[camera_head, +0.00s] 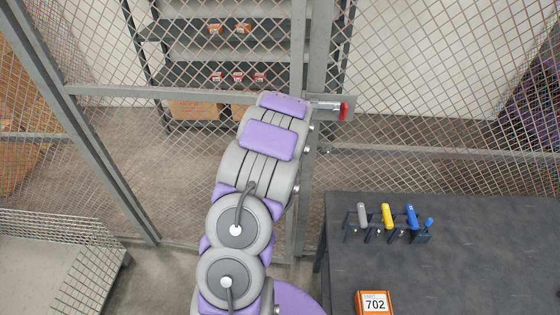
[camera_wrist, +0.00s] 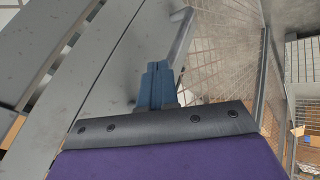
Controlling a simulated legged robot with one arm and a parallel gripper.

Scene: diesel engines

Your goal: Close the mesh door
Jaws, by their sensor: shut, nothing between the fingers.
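The mesh door (camera_head: 190,97) has a grey frame and diamond wire mesh, and stands in front of my arm in the head view. Its upright edge bar (camera_head: 298,50) is close beside the fixed post (camera_head: 319,50); I cannot tell whether a gap remains. A silver latch bar with a red end (camera_head: 344,111) sits at that post. My gripper (camera_wrist: 158,70) shows in the wrist view as dark blue fingers pressed together, empty, near grey frame bars (camera_wrist: 105,70). I cannot tell whether the fingertips touch the frame. In the head view my arm hides the gripper.
Behind the mesh stand dark shelves (camera_head: 180,75) with small red boxes and cardboard boxes. A dark table (camera_head: 450,265) at right holds coloured-handled tools (camera_head: 387,216) and an orange box marked 702 (camera_head: 375,303). A wire-mesh container (camera_head: 60,250) stands at lower left.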

